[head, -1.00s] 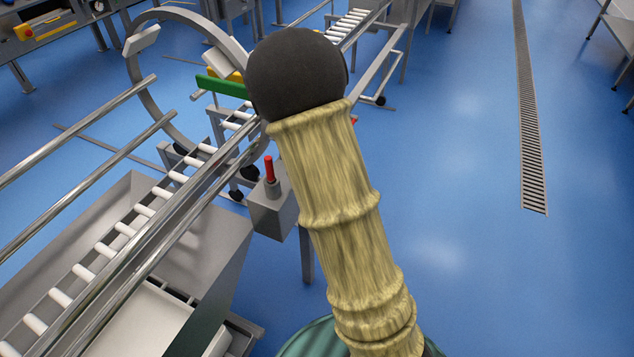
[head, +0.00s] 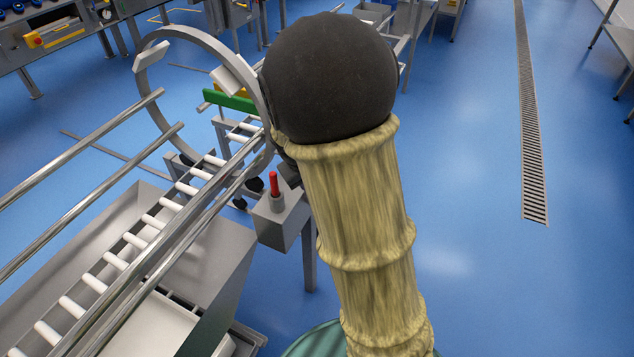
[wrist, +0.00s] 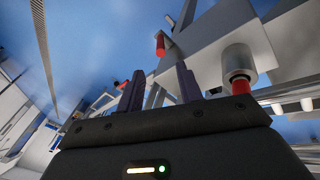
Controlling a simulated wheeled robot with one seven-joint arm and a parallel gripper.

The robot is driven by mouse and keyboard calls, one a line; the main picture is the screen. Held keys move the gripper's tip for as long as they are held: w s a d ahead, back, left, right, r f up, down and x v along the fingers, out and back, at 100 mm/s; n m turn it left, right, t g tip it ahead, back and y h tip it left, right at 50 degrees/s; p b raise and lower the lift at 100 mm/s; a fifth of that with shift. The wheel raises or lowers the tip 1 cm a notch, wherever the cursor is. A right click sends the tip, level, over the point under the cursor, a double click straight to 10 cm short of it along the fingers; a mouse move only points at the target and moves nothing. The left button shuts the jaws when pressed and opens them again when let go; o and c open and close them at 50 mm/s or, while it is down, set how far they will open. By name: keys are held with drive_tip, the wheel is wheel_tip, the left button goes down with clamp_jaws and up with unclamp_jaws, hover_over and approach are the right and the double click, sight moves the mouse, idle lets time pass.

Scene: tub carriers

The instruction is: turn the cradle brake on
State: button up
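The ring-shaped steel cradle (head: 150,62) stands around the roller track at left in the head view. A red-tipped lever (head: 273,184) stands upright in a grey collar on a grey box (head: 280,220) beside the rails. In the wrist view a red tip (wrist: 240,87) on a grey collar shows right of my fingers, pointing down in the picture. A second red piece (wrist: 160,45) shows beyond them. My gripper (wrist: 160,75) is open, its two dark fingers apart with nothing visibly held. In the head view my arm hides most of it; contact with the box cannot be told.
Steel rails (head: 85,190) and white rollers (head: 115,262) run along the left, above a grey tub-like bin (head: 215,265). A green bar (head: 230,101) lies near the ring. Blue floor with a drain grate (head: 530,130) is clear at right.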

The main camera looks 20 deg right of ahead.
drive_tip(key=p+v, duration=0.1)
drive_tip(key=v, duration=0.5)
drive_tip(key=shift+s+a, duration=0.1)
drive_tip(key=c, duration=0.4)
drive_tip(key=shift+s+f, duration=0.25)
drive_tip(key=shift+s, duration=0.1)
drive_tip(key=c, duration=0.3)
drive_tip(key=s+f+y, duration=0.1)
drive_tip(key=s, duration=0.3)
drive_tip(key=s+a+f+m+y, duration=0.1)
drive_tip(key=s, duration=0.3)
drive_tip(key=s+f+m+y, duration=0.1)
drive_tip(key=s+f, duration=0.1)
drive_tip(key=s, duration=0.2)
drive_tip(key=shift+s+a+g, duration=0.15)
drive_tip(key=shift+a+g, duration=0.15)
drive_tip(key=shift+a, duration=0.05)
clamp_jaws()
drive_tip(key=shift+a, duration=0.15)
